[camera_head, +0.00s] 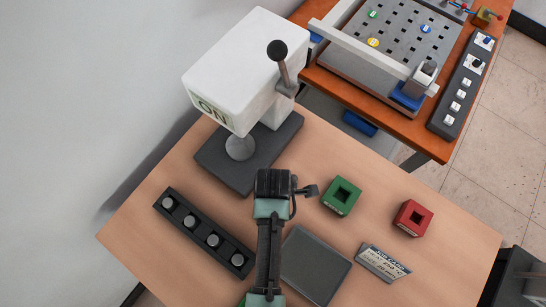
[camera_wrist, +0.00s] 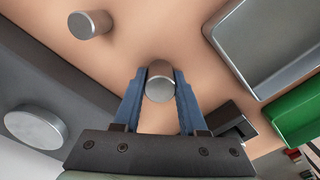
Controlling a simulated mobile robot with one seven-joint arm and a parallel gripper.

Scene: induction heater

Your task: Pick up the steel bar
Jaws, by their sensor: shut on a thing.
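My gripper (camera_wrist: 160,85) has its blue fingers closed on both sides of a steel bar (camera_wrist: 160,89), with the bar's round grey end facing the wrist camera. In the head view my gripper (camera_head: 275,185) is beside the heater's dark base, and the wrist hides the held bar. The black rack (camera_head: 180,215) at the left holds several short grey steel bars (camera_head: 213,240). In the wrist view another grey cylinder (camera_wrist: 90,25) shows at upper left, apart from the fingers; I cannot tell what supports it.
The white heater (camera_head: 245,70) marked ON, with a black-knobbed lever (camera_head: 277,50), stands behind my gripper. A green block (camera_head: 341,196), a red block (camera_head: 413,218), a grey tray (camera_head: 315,264) and a label card (camera_head: 383,262) lie to the right. Bare table separates them.

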